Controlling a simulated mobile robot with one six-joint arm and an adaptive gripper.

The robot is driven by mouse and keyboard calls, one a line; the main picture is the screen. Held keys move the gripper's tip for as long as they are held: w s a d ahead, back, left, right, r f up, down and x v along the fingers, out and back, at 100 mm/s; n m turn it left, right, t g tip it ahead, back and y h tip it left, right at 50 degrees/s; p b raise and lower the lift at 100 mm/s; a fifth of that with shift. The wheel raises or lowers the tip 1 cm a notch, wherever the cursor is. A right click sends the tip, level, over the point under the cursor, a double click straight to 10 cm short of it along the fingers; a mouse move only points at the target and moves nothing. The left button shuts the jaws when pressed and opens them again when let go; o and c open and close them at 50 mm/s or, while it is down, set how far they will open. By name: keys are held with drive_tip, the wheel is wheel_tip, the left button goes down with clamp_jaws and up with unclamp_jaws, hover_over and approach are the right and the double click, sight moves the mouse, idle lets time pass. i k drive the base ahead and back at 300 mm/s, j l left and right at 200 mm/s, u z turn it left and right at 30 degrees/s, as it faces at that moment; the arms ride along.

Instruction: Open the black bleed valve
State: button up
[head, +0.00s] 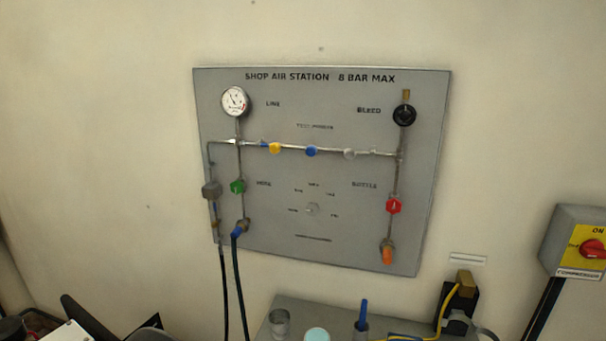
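The black bleed valve (404,115) is a round black knob at the upper right of the grey wall panel (320,207). It sits beside the label BLEED, with a small brass fitting (406,95) above it. A metal pipe runs down from it to a red valve (394,206). Nothing covers the knob. I cannot tell from its face whether it is open or closed. My gripper is not in view.
The panel also bears a gauge (235,101), a green valve (237,186) and several knobs along the middle pipe. A grey bench (290,318) with cups stands below. A compressor switch box (578,241) is at right. The space before the panel looks clear.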

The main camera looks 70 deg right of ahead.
sight(404, 115)
drive_tip(key=z, duration=2.25)
